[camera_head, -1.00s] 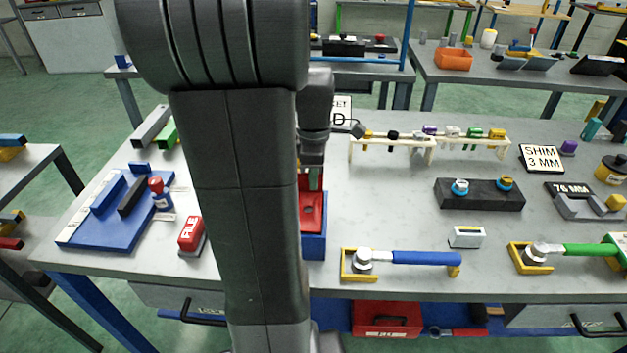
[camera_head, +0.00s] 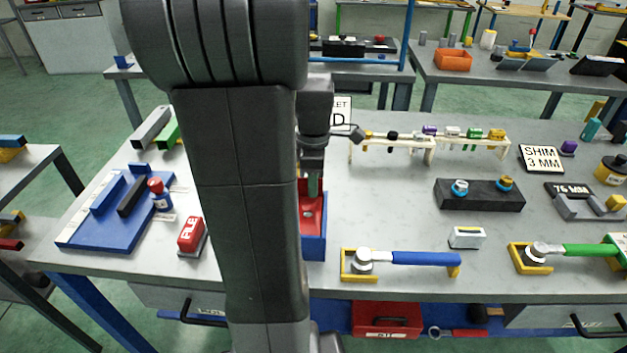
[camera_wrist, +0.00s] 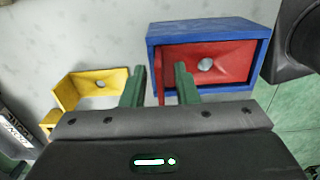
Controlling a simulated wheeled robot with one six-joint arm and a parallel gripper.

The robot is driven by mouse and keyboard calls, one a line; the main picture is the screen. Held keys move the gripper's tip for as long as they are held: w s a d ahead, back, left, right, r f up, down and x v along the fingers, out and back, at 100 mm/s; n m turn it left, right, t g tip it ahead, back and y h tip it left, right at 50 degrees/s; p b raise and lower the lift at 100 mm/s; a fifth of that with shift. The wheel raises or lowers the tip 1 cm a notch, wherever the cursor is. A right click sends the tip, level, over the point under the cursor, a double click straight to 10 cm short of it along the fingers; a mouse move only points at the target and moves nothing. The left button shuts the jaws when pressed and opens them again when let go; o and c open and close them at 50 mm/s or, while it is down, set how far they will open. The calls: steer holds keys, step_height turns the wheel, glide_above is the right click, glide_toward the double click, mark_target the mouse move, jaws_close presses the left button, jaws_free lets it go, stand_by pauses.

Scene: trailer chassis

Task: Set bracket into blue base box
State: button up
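The blue base box (camera_head: 315,248) stands on the grey table just right of my arm, partly hidden by it. In the wrist view the blue box (camera_wrist: 208,31) has its open side toward the camera. A red piece with a round hole, seemingly the bracket (camera_wrist: 232,55), sits inside its walls; its red surface also shows in the head view (camera_head: 312,222). My gripper (camera_wrist: 160,70) has two green fingers set apart near the box's left edge. A narrow red edge shows in the gap, clear of the left finger. Whether the right finger touches the red is unclear.
A yellow holder (camera_wrist: 92,90) lies left of the fingers in the wrist view. In the head view, a blue-handled tool (camera_head: 425,258) rests in yellow supports right of the box. A red FLE block (camera_head: 191,235) and blue fixture (camera_head: 110,225) stand left of my arm.

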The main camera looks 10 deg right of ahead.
step_height(320, 180, up, 12)
stand_by(0.4)
step_height(320, 180, down, 12)
steer(key=shift+f, duration=0.1)
steer(key=shift+w+r, duration=0.1)
steer(key=shift+r, duration=1.3)
steer(key=shift+f, duration=0.15)
